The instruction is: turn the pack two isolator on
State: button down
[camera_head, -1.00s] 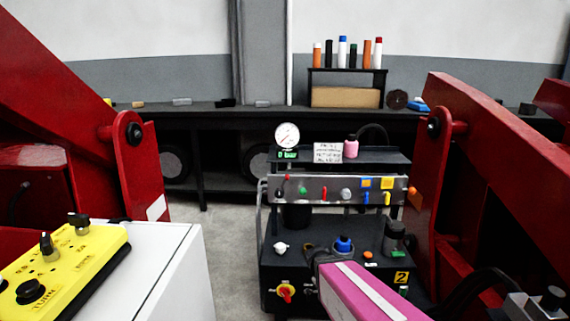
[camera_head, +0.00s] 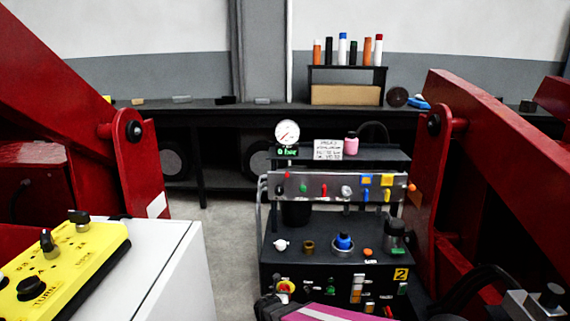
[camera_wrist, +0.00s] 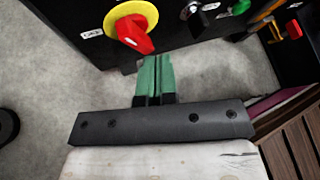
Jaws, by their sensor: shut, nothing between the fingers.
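The isolator is a red handle on a round yellow plate, low at the left of the black pack's front in the head view (camera_head: 286,288). It also shows large at the top of the wrist view (camera_wrist: 133,28), its red grip slanting toward the lower right of that picture. The pack (camera_head: 320,255) bears a yellow "2" label (camera_head: 401,274). My gripper (camera_wrist: 154,62) has green fingers, shut together and empty. Their tips appear just below the red handle in the wrist view; I see no clear contact. The fingers are not visible in the head view.
Other switches and a green button (camera_wrist: 241,6) sit beside the isolator on the pack front. Red machine frames (camera_head: 135,165) stand on both sides. A yellow control box (camera_head: 65,255) lies on a white cabinet (camera_head: 160,270) at left. Grey floor is clear between cabinet and pack.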

jog(key=a+f+n+t+y, duration=0.1)
jog(key=a+f+n+y, duration=0.15)
jog(key=a+n, duration=0.2)
jog(key=w, duration=0.6)
jog(key=shift+d+h, duration=0.25)
jog(key=shift+h, duration=0.2)
jog(key=shift+w, duration=0.2)
jog(key=shift+w+d+r, duration=0.1)
jog(key=shift+d+r, duration=0.4)
jog(key=shift+d, duration=0.3)
jog(key=shift+r, duration=0.1)
dwell(0.3)
send_near(282, 281)
jog(key=shift+s+f, duration=0.7)
jog(key=shift+s, duration=0.65)
jog(key=shift+d, duration=0.35)
